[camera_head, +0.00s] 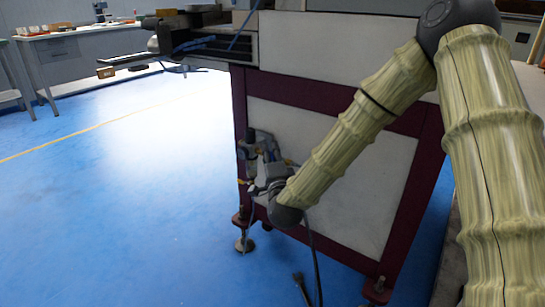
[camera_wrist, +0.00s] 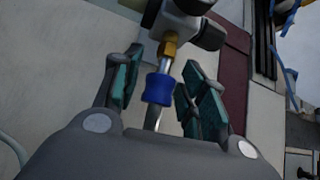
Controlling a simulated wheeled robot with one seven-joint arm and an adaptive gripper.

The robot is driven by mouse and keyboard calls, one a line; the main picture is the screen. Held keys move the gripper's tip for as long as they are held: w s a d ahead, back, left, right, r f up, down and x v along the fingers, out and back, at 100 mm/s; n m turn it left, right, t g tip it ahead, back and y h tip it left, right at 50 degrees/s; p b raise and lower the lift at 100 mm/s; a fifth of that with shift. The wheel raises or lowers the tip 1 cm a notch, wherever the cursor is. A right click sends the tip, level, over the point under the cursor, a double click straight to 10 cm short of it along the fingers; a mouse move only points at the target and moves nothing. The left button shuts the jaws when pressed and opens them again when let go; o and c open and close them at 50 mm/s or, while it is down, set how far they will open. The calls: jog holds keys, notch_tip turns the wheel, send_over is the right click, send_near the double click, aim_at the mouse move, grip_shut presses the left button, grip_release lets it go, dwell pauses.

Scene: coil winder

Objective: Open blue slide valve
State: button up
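The blue slide valve (camera_wrist: 159,89) is a short blue sleeve under a brass fitting (camera_wrist: 168,48) in the wrist view. A metal stem runs below it. My gripper (camera_wrist: 162,66) has its two teal-padded fingers apart, one on each side of the blue sleeve. The left finger appears very near the sleeve; I cannot tell whether it touches. In the head view my gripper (camera_head: 262,177) is at the valve assembly (camera_head: 252,145) on the machine's lower left corner. The blue sleeve cannot be made out there.
The machine has a dark red frame (camera_head: 239,110) and pale panels (camera_head: 360,190). A black cable (camera_head: 314,260) hangs below my gripper. Blue floor (camera_head: 110,220) is open to the left. Workbenches (camera_head: 60,50) stand at the far left.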

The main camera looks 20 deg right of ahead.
jog(key=shift+s, duration=0.1)
jog(key=s+a+f, duration=0.1)
jog(key=s, duration=1)
jog(key=shift+s+a+f, duration=0.15)
jog(key=shift+s, duration=0.2)
